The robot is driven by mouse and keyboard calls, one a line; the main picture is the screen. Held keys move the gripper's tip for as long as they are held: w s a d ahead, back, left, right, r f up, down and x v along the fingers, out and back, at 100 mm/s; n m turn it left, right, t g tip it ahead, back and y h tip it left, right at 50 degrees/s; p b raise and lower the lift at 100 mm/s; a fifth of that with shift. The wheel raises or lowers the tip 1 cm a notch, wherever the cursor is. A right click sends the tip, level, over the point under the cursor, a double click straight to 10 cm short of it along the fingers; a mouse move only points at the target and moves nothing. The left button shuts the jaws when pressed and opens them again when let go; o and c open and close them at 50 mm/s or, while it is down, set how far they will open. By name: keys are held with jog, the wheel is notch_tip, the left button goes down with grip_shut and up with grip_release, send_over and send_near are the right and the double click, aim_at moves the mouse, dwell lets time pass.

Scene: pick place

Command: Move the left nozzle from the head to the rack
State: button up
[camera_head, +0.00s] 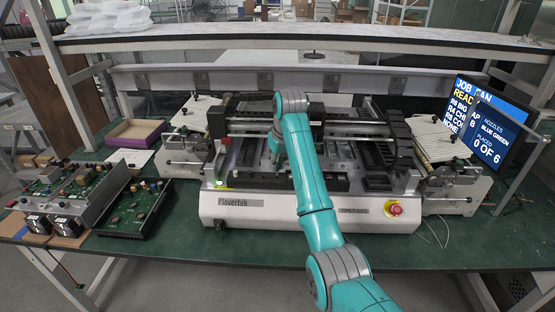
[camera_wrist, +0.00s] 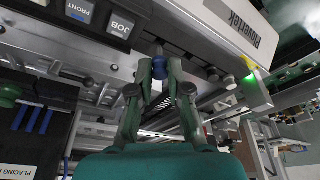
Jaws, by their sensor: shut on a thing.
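In the wrist view my gripper (camera_wrist: 162,72) has its two fingers closed around a small blue nozzle (camera_wrist: 160,68), close to the machine's front strip. In the head view my arm reaches over the machine, and the gripper (camera_head: 273,155) is small there; the nozzle cannot be made out. A part labelled "PLACING H…" (camera_wrist: 17,170), seemingly the placing head, is cut off at the lower left of the wrist view. A green piece (camera_wrist: 9,92) and blue tubes (camera_wrist: 32,118) are near it. I cannot clearly tell which part is the rack.
The Plovertek machine (camera_head: 235,203) stands on a green table (camera_head: 430,250). A red stop button (camera_head: 394,209) is at its front right. Circuit boards (camera_head: 130,210) and a purple tray (camera_head: 136,132) lie left. A monitor (camera_head: 488,125) reads "0 OF 6". A shelf spans above.

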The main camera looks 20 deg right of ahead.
jog(key=shift+f, duration=1.15)
jog(key=shift+f, duration=0.1)
jog(key=o, duration=0.8)
jog(key=c, duration=0.3)
jog(key=shift+c, duration=0.2)
jog(key=shift+r, duration=3.5)
jog(key=shift+s, duration=0.1)
